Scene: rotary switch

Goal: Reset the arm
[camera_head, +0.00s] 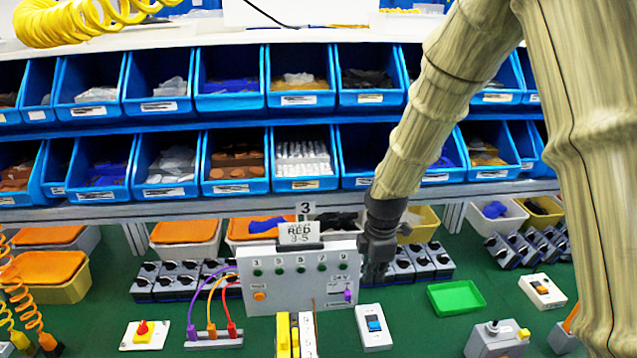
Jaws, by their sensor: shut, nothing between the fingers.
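My arm, with a pale tan bamboo-like surface, comes down from the top right in the head view. My gripper (374,282) is dark and points down just right of the grey control panel (297,272). It is shut and empty, in front of a row of rotary switches (425,263), and hides part of that row. Whether it touches the panel's edge or a switch cannot be told. More rotary switches (178,281) stand left of the panel.
Blue bins (229,186) fill two shelf rows behind. Yellow blocks (287,335) stand front centre.

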